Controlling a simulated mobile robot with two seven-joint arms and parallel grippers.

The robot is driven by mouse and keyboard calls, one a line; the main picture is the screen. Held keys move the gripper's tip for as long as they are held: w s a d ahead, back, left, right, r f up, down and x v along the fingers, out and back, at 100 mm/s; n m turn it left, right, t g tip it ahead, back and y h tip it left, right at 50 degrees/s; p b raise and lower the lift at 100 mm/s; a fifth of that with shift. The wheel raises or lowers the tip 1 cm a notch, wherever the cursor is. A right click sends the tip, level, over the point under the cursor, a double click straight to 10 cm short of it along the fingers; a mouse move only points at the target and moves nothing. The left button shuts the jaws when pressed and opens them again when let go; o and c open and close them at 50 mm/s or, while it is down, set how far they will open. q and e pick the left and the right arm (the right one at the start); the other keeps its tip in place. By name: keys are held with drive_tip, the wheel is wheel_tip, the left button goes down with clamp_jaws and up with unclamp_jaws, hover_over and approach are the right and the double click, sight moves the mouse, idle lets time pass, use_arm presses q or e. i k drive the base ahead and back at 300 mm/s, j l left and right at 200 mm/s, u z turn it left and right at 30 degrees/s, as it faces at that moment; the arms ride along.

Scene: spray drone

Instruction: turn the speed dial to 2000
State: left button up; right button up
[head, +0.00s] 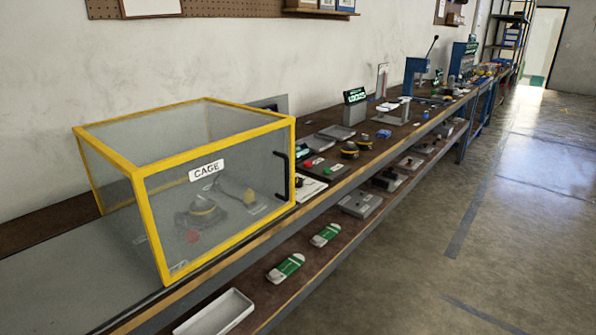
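Two dark round knobs with yellow markings sit on the bench to the right of the cage, a nearer one (349,150) and a farther one (364,142). Either could be the speed dial, but they are too small to read any numbers or setting. A control panel (316,172) with red and green buttons lies just left of them on the bench. Neither of my grippers is in view.
A yellow-framed clear cage (219,169) labelled CAGE stands on the near bench end, with a device inside. A lit green sign (355,96) stands behind the knobs. A lower shelf holds green-and-white items (286,268) and a white tray (215,314). The floor (480,240) at right is clear.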

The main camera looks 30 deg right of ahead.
sight(299, 181)
drive_tip(key=i+l, duration=0.15)
drive_tip(key=l, duration=0.3)
drive_tip(key=i+l, duration=0.1)
drive_tip(key=l, duration=0.35)
drive_tip(key=i+l+u, duration=0.1)
drive_tip(key=l, duration=0.4)
drive_tip(key=i+l, duration=0.15)
drive_tip(key=l, duration=0.3)
